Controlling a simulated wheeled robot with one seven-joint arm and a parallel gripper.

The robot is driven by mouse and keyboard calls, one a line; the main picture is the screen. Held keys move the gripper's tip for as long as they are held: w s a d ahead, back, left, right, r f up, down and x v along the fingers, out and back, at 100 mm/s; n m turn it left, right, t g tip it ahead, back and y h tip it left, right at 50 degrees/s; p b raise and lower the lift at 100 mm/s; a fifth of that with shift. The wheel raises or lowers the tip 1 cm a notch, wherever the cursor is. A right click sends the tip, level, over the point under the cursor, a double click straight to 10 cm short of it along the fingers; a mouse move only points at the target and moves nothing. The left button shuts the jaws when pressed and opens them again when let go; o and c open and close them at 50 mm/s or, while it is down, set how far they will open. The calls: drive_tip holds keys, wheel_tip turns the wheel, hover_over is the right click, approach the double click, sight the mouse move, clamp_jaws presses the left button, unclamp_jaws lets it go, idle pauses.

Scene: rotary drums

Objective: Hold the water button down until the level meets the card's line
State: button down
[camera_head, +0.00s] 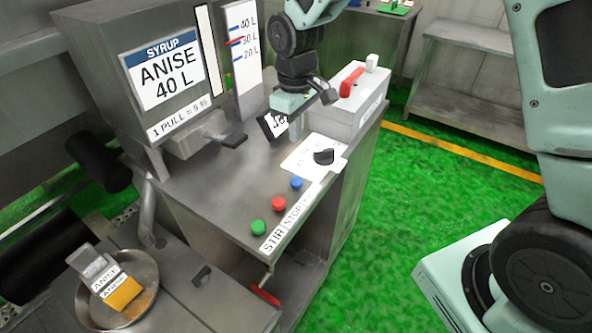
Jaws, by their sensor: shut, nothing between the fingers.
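A blue button (297,183), a red button (278,203) and a green button (258,227) sit in a row on the metal console. The front label strip (290,226) reads STIR and STOP; its further words are unreadable, so no button is clearly marked water. The syrup card (163,74) reads ANISE 40 L. My gripper (296,132) points down, shut and empty, behind the blue button and apart from it.
A black knob (323,156) on a white plate and a grey box (345,105) with a red lever (351,81) stand right of my gripper. A spout with a dark lever (234,140) is to the left. A round pan (131,303) holds anise packets. Green floor is open at right.

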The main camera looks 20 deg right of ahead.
sight(296, 181)
wheel_tip(296, 181, down, 13)
drive_tip(key=p, duration=0.3)
drive_tip(key=shift+f+p, duration=0.1)
drive_tip(key=shift+p, duration=0.3)
